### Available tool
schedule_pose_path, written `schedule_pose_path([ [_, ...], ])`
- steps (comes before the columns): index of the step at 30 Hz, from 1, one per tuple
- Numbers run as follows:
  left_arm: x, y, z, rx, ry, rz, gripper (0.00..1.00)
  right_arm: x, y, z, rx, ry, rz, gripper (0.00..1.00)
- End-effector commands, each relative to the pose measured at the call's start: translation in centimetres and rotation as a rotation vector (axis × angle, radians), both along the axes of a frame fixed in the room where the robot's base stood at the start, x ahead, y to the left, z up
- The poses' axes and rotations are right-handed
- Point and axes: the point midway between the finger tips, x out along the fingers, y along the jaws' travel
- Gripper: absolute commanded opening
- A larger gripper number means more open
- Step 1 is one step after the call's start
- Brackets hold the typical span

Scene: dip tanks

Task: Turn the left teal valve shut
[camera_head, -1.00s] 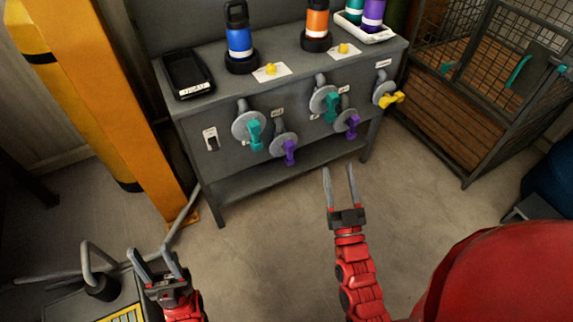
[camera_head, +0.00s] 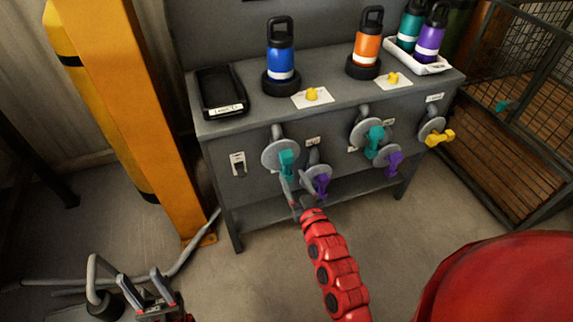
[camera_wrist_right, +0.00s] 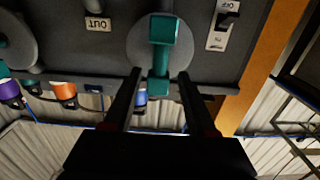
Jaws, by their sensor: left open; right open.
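The left teal valve (camera_head: 287,164) is on the front of the grey bench, its handle hanging down from a round grey disc. It also shows in the right wrist view (camera_wrist_right: 160,60). My right gripper (camera_head: 296,182) is open just below and in front of this handle. In the right wrist view its two fingers (camera_wrist_right: 160,82) lie to either side of the handle's end, with gaps; I cannot tell how deep the handle sits between them. My left gripper (camera_head: 147,284) is open and empty, low at the left, away from the bench.
A purple valve (camera_head: 321,184) sits close to the right of my right gripper. Another teal valve (camera_head: 375,140), a purple one (camera_head: 394,161) and a yellow one (camera_head: 440,138) are further right. A switch (camera_head: 238,163) is to the left. An orange post (camera_head: 150,120) stands beside the bench.

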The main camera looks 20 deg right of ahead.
Motion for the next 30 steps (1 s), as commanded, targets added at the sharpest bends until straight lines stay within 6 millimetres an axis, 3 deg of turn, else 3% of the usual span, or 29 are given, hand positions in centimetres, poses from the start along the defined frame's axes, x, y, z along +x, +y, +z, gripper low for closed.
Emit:
schedule_pose_path([
  [3,0.0,0.0,0.0,0.0,0.0,0.0,0.5,2.4,0.1,0.2,0.001,-0.004,0.0,0.57],
  [9,0.0,0.0,-0.1,0.0,0.0,0.0,0.5,5.2,0.2,0.1,0.0,-0.003,0.0,0.57],
  [22,0.0,0.0,-0.1,0.0,0.0,0.0,0.5,6.2,0.2,0.1,0.0,-0.002,-0.001,0.57],
  [23,0.0,0.0,-0.1,0.0,0.0,0.0,0.5,6.2,0.2,0.1,0.0,-0.003,-0.001,0.56],
  [30,0.0,0.0,-0.1,0.0,0.0,0.0,0.5,6.2,0.2,0.1,0.0,-0.002,-0.001,0.12],
])
